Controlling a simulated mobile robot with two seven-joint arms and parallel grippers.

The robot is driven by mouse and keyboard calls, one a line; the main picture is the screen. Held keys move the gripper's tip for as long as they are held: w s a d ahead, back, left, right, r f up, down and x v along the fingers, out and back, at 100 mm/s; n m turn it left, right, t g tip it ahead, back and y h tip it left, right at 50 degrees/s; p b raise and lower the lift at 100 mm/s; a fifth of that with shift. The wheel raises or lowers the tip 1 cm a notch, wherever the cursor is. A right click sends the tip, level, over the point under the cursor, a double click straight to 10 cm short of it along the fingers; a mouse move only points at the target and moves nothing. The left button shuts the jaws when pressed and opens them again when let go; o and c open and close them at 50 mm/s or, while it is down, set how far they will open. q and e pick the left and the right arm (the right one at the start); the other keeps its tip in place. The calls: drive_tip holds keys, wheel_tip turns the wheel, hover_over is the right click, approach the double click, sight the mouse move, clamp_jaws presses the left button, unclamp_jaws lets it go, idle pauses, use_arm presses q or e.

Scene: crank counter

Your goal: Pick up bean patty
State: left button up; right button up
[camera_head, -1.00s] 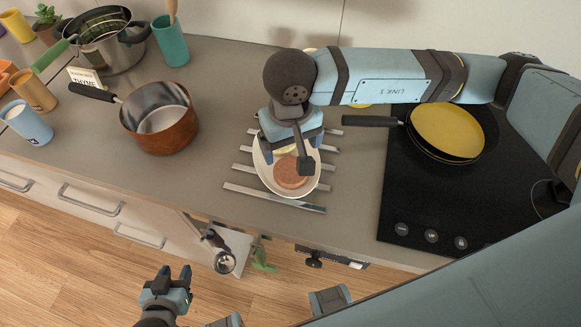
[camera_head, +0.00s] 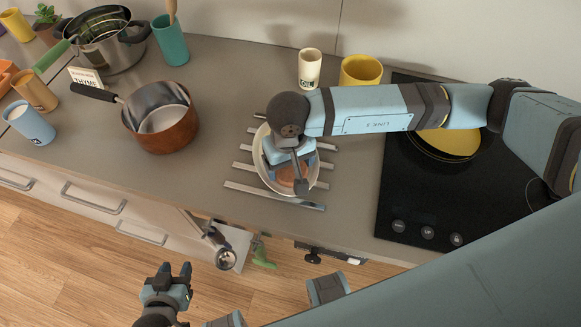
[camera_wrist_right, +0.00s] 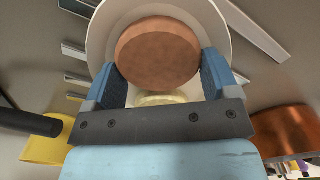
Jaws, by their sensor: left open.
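The bean patty (camera_head: 292,174), a round brown disc, lies in a white oval dish (camera_head: 313,178) on the counter. In the right wrist view the patty (camera_wrist_right: 158,52) sits between the tips of my right gripper (camera_wrist_right: 160,68), one finger at each side. The fingers are spread about as wide as the patty, and I cannot tell whether they touch it. In the head view my right gripper (camera_head: 290,160) is down over the dish and hides part of the patty. My left gripper (camera_head: 167,279) is open and empty, low in front of the counter.
A pale yellow round item (camera_wrist_right: 160,99) is also in the dish. Metal strips (camera_head: 275,196) lie under the dish. A copper pot (camera_head: 165,130) stands to the left. A yellow pan (camera_head: 445,148) on the black hob (camera_head: 400,200) is partly behind my right arm. Cups stand behind.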

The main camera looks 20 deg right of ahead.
drive_tip(key=shift+s+f, duration=0.1)
drive_tip(key=shift+f, duration=0.15)
drive_tip(key=c, duration=0.3)
drive_tip(key=shift+c, duration=0.3)
drive_tip(key=shift+r, duration=0.55)
wheel_tip(320, 180, up, 19)
drive_tip(key=b, duration=0.1)
drive_tip(key=shift+b, duration=0.4)
